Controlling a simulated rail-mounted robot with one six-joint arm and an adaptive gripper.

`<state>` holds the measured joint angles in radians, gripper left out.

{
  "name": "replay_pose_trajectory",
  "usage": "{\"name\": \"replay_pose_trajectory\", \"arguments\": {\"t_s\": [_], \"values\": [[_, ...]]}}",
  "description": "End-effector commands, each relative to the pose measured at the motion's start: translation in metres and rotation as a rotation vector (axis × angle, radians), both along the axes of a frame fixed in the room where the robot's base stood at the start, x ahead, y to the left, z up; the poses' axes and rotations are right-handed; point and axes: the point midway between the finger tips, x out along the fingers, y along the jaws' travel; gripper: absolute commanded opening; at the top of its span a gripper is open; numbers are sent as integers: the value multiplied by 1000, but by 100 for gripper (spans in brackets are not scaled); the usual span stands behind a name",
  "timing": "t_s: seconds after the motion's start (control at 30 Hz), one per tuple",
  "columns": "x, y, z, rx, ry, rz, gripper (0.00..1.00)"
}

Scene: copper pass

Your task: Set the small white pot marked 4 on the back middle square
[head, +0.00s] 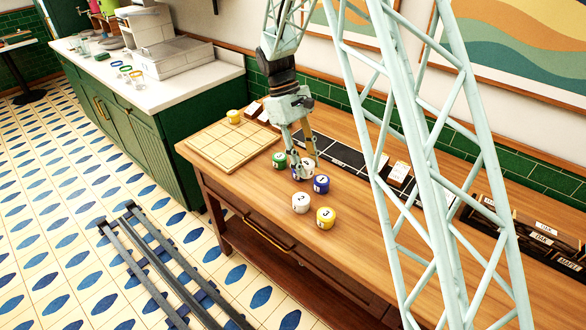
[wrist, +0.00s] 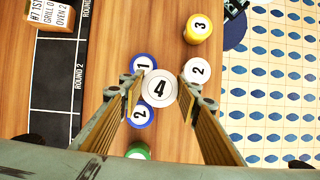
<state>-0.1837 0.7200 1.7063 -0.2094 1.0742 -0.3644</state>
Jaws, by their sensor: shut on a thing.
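The small white pot marked 4 (wrist: 160,88) is between my gripper's fingers (wrist: 160,97) in the wrist view, its numbered top facing the camera. In the head view my gripper (head: 304,163) points down over the cluster of pots, shut on the white pot, which is mostly hidden there. I cannot tell whether the pot is clear of the table. The pale wooden board with squares (head: 215,150) lies to the left on the same table, apart from my gripper. A yellow pot (head: 233,117) stands at its far corner; the other squares look bare.
Blue pots marked 1 (wrist: 146,63) and 2 (wrist: 140,116) crowd the held pot. A green pot (head: 279,160), a white pot marked 2 (head: 300,203) and a yellow pot marked 3 (head: 325,218) stand close by. A black strip (head: 335,153) runs behind. The table is clear between board and green pot.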

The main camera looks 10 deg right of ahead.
Motion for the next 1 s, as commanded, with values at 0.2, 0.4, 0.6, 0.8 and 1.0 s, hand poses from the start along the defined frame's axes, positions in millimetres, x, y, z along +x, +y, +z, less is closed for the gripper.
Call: {"name": "replay_pose_trajectory", "arguments": {"t_s": [0.2, 0.4, 0.6, 0.8, 1.0], "values": [[3, -31, 6, 0, -2, -274, 18], [5, -52, 14, 0, -1, -499, 18], [7, -63, 20, 1, -1, -639, 18], [8, -67, 23, 0, -1, -683, 18], [8, -67, 23, 0, -1, -683, 18]]}}
